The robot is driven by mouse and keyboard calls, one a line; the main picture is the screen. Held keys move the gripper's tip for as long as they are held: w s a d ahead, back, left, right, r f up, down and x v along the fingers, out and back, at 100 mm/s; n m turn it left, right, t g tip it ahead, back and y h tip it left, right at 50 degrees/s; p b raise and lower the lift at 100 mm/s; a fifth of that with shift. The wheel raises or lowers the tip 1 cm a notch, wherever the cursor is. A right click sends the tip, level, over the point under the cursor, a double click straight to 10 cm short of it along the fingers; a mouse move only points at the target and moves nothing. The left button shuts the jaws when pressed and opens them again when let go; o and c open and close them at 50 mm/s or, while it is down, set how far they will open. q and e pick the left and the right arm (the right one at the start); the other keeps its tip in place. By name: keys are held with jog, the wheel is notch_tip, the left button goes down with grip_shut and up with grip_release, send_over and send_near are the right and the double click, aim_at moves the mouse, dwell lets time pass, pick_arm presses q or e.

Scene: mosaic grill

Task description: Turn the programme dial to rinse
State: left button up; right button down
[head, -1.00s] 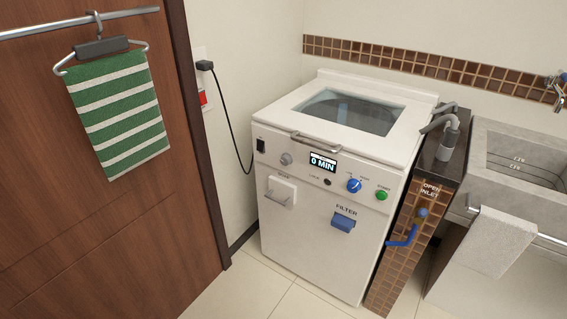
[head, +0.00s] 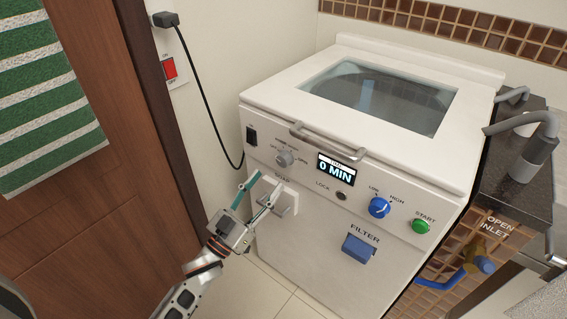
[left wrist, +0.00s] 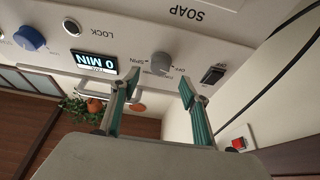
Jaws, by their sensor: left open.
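The programme dial (head: 285,159) is a grey knob at the upper left of the white washing machine's front (head: 330,235), with small labels around it, among them OFF and SPIN. It also shows in the left wrist view (left wrist: 161,63), upside down, beyond and between the fingertips. My left gripper (head: 259,187) is open and empty, in front of the soap drawer, below the dial in the head view. Its two fingers show in the left wrist view (left wrist: 160,80), apart from the dial. Which label the dial points at is too small to tell. My right gripper is not in view.
The display (head: 336,169) reads 0 MIN. The soap drawer (head: 272,196) has a protruding handle, and the lid handle (head: 327,141) juts out above the panel. A blue knob (head: 379,207) and green start button (head: 421,226) sit at right. A red wall switch (head: 169,68) is at left.

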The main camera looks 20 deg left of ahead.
aim_at(281, 163)
pick_arm(q)
jog(key=shift+x, duration=3.2)
jog(key=c, duration=1.1)
